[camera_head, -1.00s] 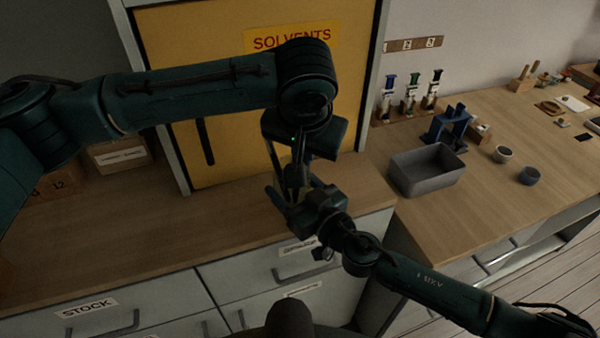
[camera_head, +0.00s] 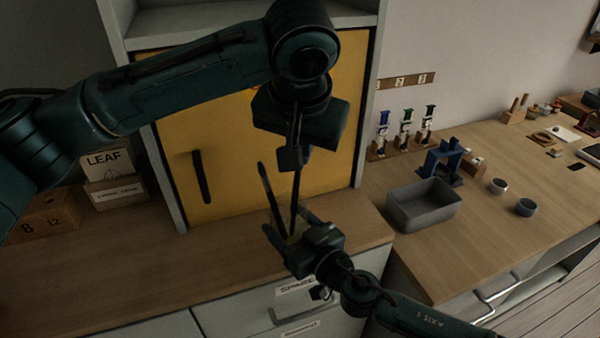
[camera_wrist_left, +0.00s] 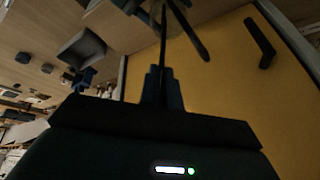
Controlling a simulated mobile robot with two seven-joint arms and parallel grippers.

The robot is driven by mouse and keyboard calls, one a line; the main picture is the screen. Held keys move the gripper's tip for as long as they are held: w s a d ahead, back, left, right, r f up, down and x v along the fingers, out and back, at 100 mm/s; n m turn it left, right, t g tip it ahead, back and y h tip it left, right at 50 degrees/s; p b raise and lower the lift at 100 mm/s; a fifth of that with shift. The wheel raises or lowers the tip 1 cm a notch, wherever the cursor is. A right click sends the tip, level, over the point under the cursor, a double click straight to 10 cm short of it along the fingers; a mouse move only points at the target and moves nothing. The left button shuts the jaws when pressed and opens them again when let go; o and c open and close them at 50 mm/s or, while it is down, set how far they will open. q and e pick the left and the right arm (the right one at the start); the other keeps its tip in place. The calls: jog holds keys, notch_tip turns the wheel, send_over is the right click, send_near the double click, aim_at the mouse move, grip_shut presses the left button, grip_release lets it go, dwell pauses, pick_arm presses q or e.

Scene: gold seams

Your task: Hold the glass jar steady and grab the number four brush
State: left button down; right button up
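My left gripper (camera_head: 293,158) points down above my right gripper, with its fingertips closed around a thin dark brush handle (camera_head: 296,192). The handle also shows between the fingers in the left wrist view (camera_wrist_left: 163,45). Its number is not readable. A second dark brush handle (camera_head: 267,188) leans to the left, apart from the left fingers; its rounded end shows in the wrist view (camera_wrist_left: 204,52). My right gripper (camera_head: 290,230) reaches up-left around the pale glass jar (camera_head: 298,228), which is mostly hidden between its fingers. The held brush's lower end reaches down toward the jar.
The yellow cabinet door (camera_head: 230,150) stands close behind both grippers. A wooden counter (camera_head: 120,262) lies below. To the right are a grey bin (camera_head: 425,212), a blue stand (camera_head: 440,165) and two small cups (camera_head: 525,207). Boxes (camera_head: 115,190) stand at the left.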

pick_arm(q)
jog(key=shift+r, duration=0.85)
pick_arm(e)
jog(key=o, duration=1.2)
